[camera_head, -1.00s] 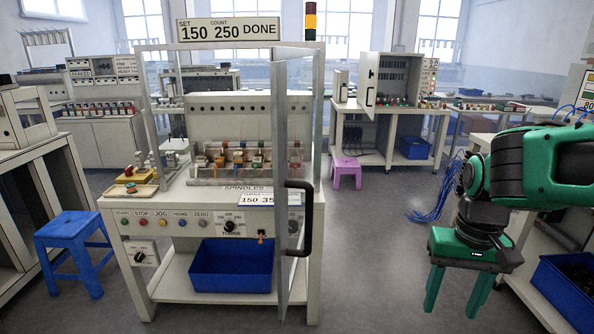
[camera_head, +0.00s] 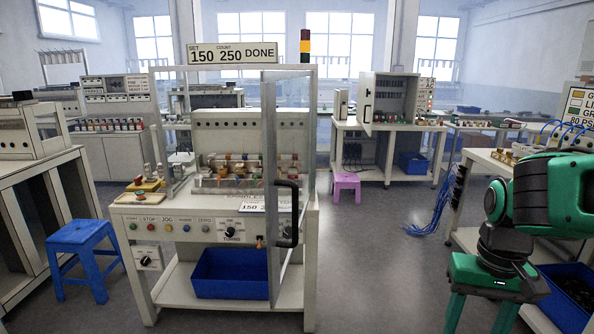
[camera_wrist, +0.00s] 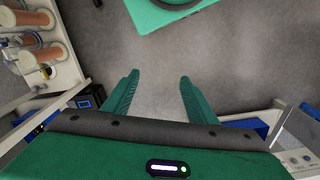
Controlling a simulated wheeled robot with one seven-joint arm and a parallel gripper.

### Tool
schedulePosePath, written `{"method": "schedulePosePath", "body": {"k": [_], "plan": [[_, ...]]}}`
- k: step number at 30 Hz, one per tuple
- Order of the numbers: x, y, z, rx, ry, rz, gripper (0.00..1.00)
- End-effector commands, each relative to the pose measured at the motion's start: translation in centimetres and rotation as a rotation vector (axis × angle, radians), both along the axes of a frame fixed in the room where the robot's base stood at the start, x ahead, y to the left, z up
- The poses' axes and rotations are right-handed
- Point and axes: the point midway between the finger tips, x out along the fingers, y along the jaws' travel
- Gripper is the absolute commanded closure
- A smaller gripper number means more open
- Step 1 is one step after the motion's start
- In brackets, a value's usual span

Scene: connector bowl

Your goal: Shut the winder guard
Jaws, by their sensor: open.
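The winder guard (camera_head: 270,160) is a clear panel in a grey frame, hinged on the right side of the winder (camera_head: 190,218). It stands swung open toward me, its edge facing the camera. Its black handle (camera_head: 288,214) is on the near edge, low down. My gripper (camera_head: 480,318) is at the lower right of the head view, pointing down, well to the right of the guard and apart from it. In the wrist view my gripper (camera_wrist: 157,82) shows two green fingers spread apart with only floor between them.
A blue stool (camera_head: 80,245) stands left of the winder, and a blue bin (camera_head: 232,272) sits on its lower shelf. A pink stool (camera_head: 346,184) is farther back. Benches line the right side. The floor (camera_head: 380,260) between the winder and my arm is clear.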

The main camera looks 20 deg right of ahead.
Motion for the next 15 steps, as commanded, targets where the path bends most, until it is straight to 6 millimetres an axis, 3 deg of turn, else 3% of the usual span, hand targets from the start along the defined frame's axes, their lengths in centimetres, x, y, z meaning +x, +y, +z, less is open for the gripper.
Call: {"method": "schedulePosePath", "body": {"k": [1,4,7,11,15], "plan": [[0.0,0.0,0.0,0.0,0.0,0.0,0.55],[-0.5,0.1,0.9,-0.005,-0.027,0.007,0.79],[1.9,0.6,2.3,-0.017,-0.07,0.025,1.0],[7.7,3.0,5.8,-0.03,-0.182,0.067,1.0],[14.1,7.8,10.7,-0.008,-0.325,0.114,1.0]]}}
